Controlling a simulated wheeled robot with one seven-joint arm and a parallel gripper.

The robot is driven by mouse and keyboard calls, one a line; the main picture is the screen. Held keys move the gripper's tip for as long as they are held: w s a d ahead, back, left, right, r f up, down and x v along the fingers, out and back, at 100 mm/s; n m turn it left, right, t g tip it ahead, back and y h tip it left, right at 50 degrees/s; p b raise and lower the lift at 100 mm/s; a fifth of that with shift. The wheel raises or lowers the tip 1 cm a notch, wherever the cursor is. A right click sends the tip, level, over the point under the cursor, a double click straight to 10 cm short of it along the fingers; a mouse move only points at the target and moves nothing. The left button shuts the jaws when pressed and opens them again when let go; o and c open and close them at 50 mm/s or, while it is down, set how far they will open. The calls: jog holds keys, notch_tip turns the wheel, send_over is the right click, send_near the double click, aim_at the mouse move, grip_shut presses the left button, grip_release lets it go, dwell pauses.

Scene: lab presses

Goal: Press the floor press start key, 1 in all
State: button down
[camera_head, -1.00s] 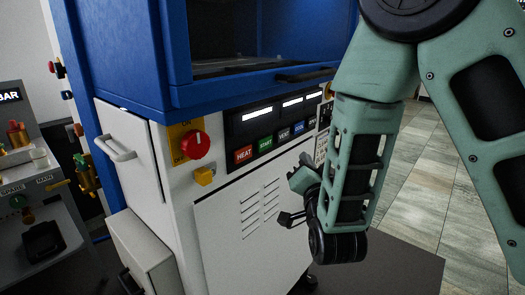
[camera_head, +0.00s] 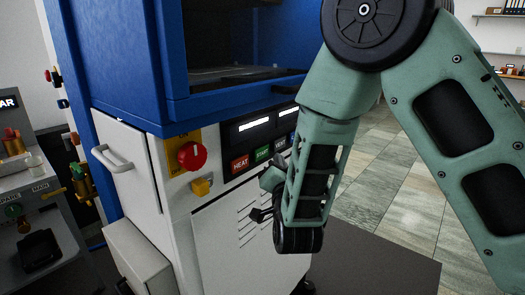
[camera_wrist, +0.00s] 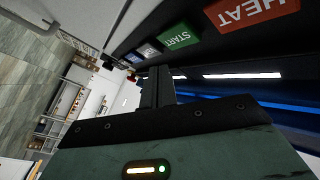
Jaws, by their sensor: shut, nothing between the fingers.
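The floor press (camera_head: 130,75) is blue above and white below, with a dark key panel across its front. Its green START key (camera_head: 262,153) sits just right of the red HEAT key (camera_head: 240,164). In the wrist view the START key (camera_wrist: 180,38) shows beyond and to the right of the fingertips, beside the HEAT key (camera_wrist: 250,10). My gripper (camera_wrist: 158,72) is shut and empty, apart from the keys.
A red rotary knob (camera_head: 192,156) and a yellow block (camera_head: 202,187) are left of the keys. A white door handle (camera_head: 112,158) juts out on the left side. A grey bench unit (camera_head: 40,225) stands at far left. Tiled floor (camera_head: 385,190) is open to the right.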

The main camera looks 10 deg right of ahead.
aim_at(267, 150)
jog(key=shift+w+a, duration=0.65)
jog(key=shift+w, duration=0.25)
jog(key=shift+w, duration=0.1)
dwell(1.4)
jog(key=shift+w+a+b, duration=0.2)
jog(key=shift+w+b, duration=0.05)
jog(key=shift+b, duration=0.1)
jog(key=shift+w+a, duration=0.25)
jog(key=shift+w, duration=0.05)
dwell(0.7)
jog(key=shift+s+d, duration=0.1)
jog(key=shift+s+d+b, duration=0.4)
jog(key=shift+s+b, duration=0.15)
jog(key=shift+s, duration=0.05)
jog(key=s+d+b, duration=0.1)
jog(key=s, duration=0.1)
jog(key=s+d, duration=0.2)
jog(key=shift+b, duration=0.35)
dwell(0.3)
